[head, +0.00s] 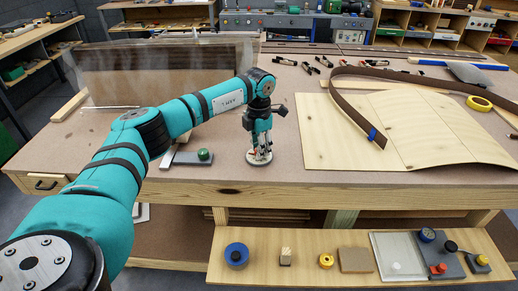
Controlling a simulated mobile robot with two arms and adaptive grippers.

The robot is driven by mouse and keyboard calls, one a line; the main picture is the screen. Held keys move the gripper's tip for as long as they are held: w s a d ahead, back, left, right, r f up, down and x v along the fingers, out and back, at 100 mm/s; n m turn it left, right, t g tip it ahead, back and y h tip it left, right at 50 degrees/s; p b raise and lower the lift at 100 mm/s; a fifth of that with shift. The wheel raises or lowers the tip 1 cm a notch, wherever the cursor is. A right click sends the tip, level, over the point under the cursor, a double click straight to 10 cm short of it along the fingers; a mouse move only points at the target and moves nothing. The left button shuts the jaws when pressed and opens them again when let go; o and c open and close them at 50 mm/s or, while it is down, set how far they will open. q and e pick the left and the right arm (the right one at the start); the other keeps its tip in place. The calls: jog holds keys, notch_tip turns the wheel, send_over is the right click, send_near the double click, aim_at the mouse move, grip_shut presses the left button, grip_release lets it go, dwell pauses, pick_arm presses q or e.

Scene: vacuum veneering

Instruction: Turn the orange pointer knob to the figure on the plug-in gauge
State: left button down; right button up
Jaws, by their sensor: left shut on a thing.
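My left gripper (260,150) points straight down over a round grey disc (261,162) near the front edge of the bench. It is shut on a small part on this disc, where a bit of orange shows between the fingers. This looks like the orange pointer knob, mostly hidden by the fingers, and I cannot read where it points. My right gripper is not in view.
A grey plate with a green ball knob (203,154) lies left of the disc. A curved veneer panel (350,135) with a brown strip lies to the right. The lower shelf (305,277) holds several small parts. The bench front between disc and panel is clear.

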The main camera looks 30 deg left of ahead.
pick_arm(q)
jog(key=m, duration=0.3)
jog(key=shift+m+b, duration=0.35)
jog(key=shift+m, duration=0.05)
jog(key=m, duration=0.4)
jog(key=shift+m+b, duration=0.3)
jog(key=shift+b, duration=0.05)
jog(key=m, duration=0.3)
jog(key=shift+m, duration=0.3)
jog(key=shift+r+m+b, duration=0.1)
jog(key=shift+m+b, duration=0.35)
jog(key=shift+m, duration=1.55)
jog(key=c, duration=1)
grip_release()
notch_tip(320, 180, up, 12)
